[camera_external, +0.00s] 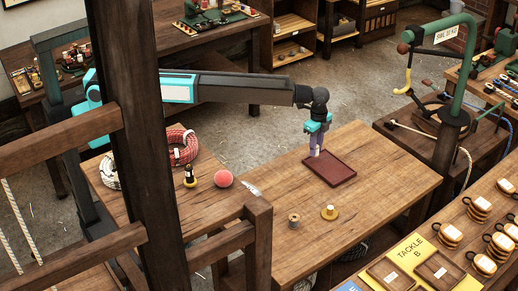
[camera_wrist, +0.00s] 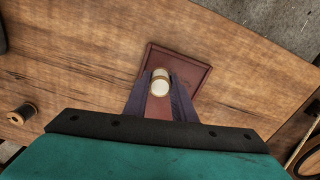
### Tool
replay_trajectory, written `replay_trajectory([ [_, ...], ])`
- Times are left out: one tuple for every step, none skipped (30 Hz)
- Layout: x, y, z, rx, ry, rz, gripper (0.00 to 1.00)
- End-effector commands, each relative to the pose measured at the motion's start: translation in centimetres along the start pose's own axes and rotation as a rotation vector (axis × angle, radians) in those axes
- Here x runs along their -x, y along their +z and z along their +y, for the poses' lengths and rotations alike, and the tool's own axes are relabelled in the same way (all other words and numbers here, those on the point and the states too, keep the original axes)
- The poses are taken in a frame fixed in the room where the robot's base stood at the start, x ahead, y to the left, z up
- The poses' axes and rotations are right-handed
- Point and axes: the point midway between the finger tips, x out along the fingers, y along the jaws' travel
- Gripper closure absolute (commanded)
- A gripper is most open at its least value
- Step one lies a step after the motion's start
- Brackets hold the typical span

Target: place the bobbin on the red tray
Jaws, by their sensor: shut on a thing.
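The red tray (camera_external: 333,176) lies flat on the wooden table, empty where its floor shows. It also shows in the wrist view (camera_wrist: 194,69), beyond my fingers. My gripper (camera_external: 315,153) points down at the tray's far left part. In the wrist view, my gripper (camera_wrist: 160,92) is shut on the bobbin (camera_wrist: 160,85), a small round piece with a pale end and tan side. The bobbin overlaps the tray's floor in that view. My fingers mostly hide it in the external view. Whether it touches the tray I cannot tell.
A brown spool (camera_external: 293,220) and a brass piece with a pale top (camera_external: 329,212) stand near the table's front edge. A pink ball (camera_external: 223,179), a dark bottle (camera_external: 190,174) and a red rope coil (camera_external: 178,147) are on the left. The table right of the tray is clear.

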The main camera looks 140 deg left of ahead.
Motion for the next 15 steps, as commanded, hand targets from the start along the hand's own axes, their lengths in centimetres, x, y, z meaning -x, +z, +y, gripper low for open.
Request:
replay_trajectory([
  [0.0, 0.0, 0.0, 0.0, 0.0, 0.0, 0.98],
  [0.0, 0.0, 0.0, 0.0, 0.0, 0.0, 0.98],
  [0.0, 0.0, 0.0, 0.0, 0.0, 0.0, 0.98],
  [0.0, 0.0, 0.0, 0.0, 0.0, 0.0, 0.98],
  [0.0, 0.0, 0.0, 0.0, 0.0, 0.0, 0.98],
  [0.0, 0.0, 0.0, 0.0, 0.0, 0.0, 0.98],
  [0.0, 0.0, 0.0, 0.0, 0.0, 0.0, 0.98],
  [0.0, 0.0, 0.0, 0.0, 0.0, 0.0, 0.98],
  [-0.1, 0.0, 0.0, 0.0, 0.0, 0.0, 0.98],
  [-0.1, 0.0, 0.0, 0.0, 0.0, 0.0, 0.98],
  [-0.2, 0.0, 0.0, 0.0, 0.0, -0.001, 0.98],
  [-0.4, 0.0, 0.0, 0.0, 0.001, -0.001, 0.98],
  [-0.6, 0.0, 0.0, 0.0, 0.001, -0.001, 0.98],
  [-0.8, 0.0, 0.0, 0.0, 0.001, -0.002, 0.98],
  [-1.1, 0.1, 0.0, 0.0, 0.002, -0.002, 0.98],
])
